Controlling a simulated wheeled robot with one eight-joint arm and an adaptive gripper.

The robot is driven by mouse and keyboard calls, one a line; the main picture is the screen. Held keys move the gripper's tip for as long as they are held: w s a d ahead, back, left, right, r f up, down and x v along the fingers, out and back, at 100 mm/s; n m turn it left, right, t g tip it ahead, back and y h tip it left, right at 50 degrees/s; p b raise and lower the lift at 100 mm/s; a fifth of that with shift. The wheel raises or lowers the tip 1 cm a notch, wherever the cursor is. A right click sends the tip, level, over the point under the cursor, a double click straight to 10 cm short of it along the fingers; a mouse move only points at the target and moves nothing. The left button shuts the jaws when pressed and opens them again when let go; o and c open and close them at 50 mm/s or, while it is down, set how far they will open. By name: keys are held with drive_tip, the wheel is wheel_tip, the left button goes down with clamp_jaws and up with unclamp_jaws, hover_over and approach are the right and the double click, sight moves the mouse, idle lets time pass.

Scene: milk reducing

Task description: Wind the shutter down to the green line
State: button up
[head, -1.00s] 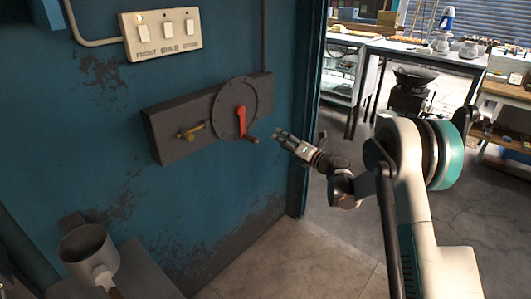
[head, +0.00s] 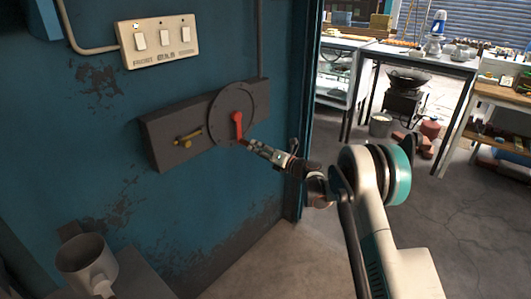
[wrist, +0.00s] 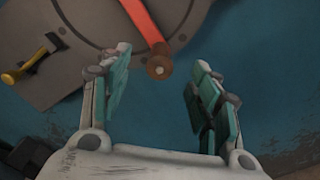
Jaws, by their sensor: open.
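The red crank (head: 238,122) hangs downward from the round plate (head: 220,134) on the grey wall box (head: 166,159). In the wrist view the red arm (wrist: 143,22) ends in a brown knob (wrist: 158,66). My gripper (head: 246,143) is at the crank's lower end. In the wrist view my gripper (wrist: 160,82) is open, with the knob between and slightly beyond its fingertips, apart from both fingers. A brass lever (head: 187,138) is on the box left of the crank; it also shows in the wrist view (wrist: 22,72). A slatted shutter (head: 480,20) shows at the far top right; no green line is discernible.
A switch panel (head: 159,42) is on the blue wall above the box. A pot (head: 86,262) stands at the lower left. A door edge (head: 303,120) is right of the box. Beyond it are tables and a wok (head: 408,78).

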drive_tip(key=shift+b+x, duration=0.65)
drive_tip(key=shift+x, duration=2.25)
clamp_jaws()
